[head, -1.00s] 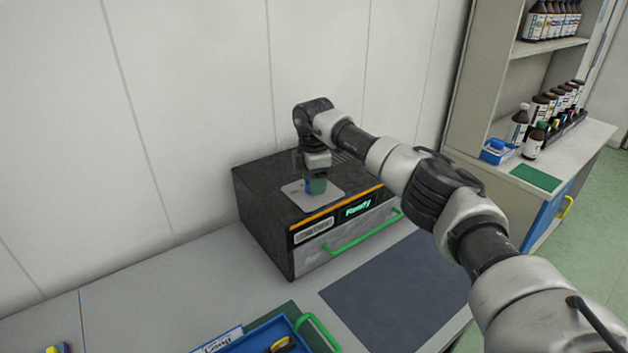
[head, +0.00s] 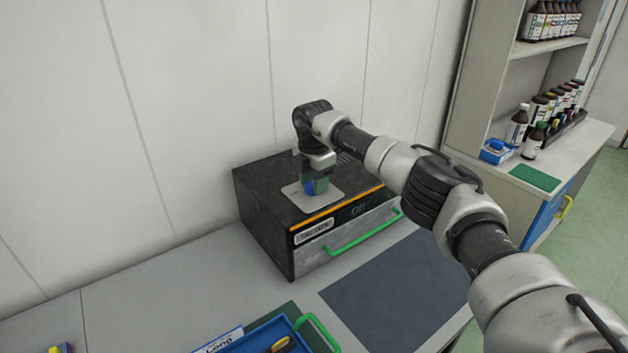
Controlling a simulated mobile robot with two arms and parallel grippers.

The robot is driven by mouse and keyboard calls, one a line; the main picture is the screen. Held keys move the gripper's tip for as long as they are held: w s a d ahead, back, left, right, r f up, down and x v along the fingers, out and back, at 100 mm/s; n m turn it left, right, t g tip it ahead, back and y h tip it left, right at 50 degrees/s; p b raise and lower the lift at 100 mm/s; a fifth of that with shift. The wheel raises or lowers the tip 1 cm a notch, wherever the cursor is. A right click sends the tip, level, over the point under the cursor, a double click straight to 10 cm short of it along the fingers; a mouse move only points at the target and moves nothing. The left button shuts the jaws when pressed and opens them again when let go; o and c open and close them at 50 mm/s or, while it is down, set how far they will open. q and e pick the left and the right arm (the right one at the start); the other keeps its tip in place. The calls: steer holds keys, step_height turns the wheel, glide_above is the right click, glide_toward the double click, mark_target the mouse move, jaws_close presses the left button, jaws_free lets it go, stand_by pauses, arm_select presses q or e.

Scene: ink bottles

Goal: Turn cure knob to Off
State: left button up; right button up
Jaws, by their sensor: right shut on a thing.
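The curing box (head: 262,224) is a black unit with a grey front, an orange strip and a green handle (head: 362,234). Its small front display (head: 360,210) is dim and appears to read Off. A light grey plate (head: 296,198) lies on its top. My right gripper (head: 316,187) points down over this plate and is shut on the cure knob, which is mostly hidden by the fingers. Blue and green show at the fingers. My left gripper is not in view.
A blue tray (head: 262,336) with a green handle stands at the front edge of the view. A dark mat (head: 400,290) lies right of the box. Shelves with several bottles (head: 552,18) stand at the right. The wall is close behind the box.

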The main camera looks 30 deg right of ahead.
mark_target(311, 183)
steer(key=n, duration=0.4)
steer(key=shift+w+r+n, duration=0.1)
steer(key=shift+n, duration=0.2)
steer(key=n, duration=0.4)
steer(key=shift+a+n, duration=0.1)
steer(key=shift+n, duration=0.2)
steer(key=n, duration=0.9)
steer(key=shift+a+n, duration=0.1)
steer(key=shift+n, duration=0.2)
steer(key=o, duration=0.9)
step_height(311, 183, up, 11)
steer(key=shift+f+b, duration=0.1)
steer(key=shift+b, duration=1.05)
